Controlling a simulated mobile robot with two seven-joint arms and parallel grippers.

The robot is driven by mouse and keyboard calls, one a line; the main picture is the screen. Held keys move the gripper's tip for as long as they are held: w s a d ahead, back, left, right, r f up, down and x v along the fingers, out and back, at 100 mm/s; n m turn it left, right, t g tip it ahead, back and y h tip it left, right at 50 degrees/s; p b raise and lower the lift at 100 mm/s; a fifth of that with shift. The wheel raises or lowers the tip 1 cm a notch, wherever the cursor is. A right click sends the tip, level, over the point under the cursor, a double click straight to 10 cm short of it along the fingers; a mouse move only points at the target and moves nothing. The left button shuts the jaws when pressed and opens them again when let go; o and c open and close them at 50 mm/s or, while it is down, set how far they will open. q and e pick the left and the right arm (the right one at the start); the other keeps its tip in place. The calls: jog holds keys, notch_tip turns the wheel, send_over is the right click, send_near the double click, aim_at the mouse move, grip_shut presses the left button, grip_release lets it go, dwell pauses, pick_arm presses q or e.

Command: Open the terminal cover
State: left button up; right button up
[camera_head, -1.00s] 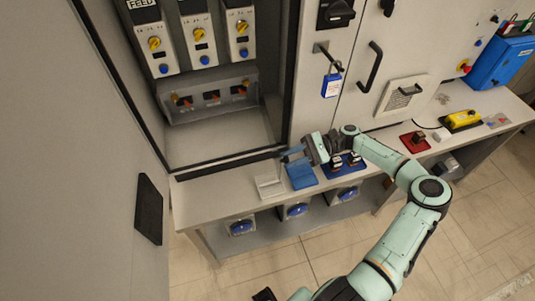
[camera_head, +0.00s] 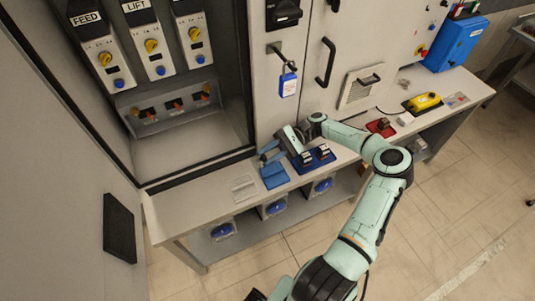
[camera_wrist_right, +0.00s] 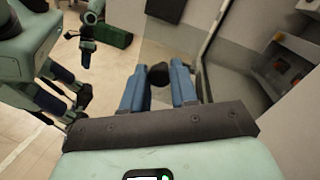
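Inside the open cabinet, a sloped grey terminal box (camera_head: 149,123) carries a row of dark and orange parts; I cannot make out a separate cover on it. It also shows at the right of the right wrist view (camera_wrist_right: 297,66). My right gripper (camera_head: 268,153) is outside the cabinet, low in front of its right side and just above the bench. In the right wrist view its two blue fingers (camera_wrist_right: 158,88) are apart. A dark round thing (camera_wrist_right: 159,73) shows between them; its distance is unclear. My left gripper cannot be made out clearly.
Below the gripper, a blue booklet (camera_head: 274,178) and a clear holder (camera_head: 243,188) lie on the bench (camera_head: 190,208). A blue tray (camera_head: 311,164) with dark blocks is beside them. A blue-tagged padlock (camera_head: 288,83) hangs at right.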

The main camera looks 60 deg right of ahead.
jog(key=shift+o, duration=0.4)
jog(key=shift+d, duration=0.1)
jog(key=v, duration=0.7)
jog(key=shift+d+b, duration=0.2)
jog(key=shift+b, duration=0.15)
jog(key=shift+f, duration=0.1)
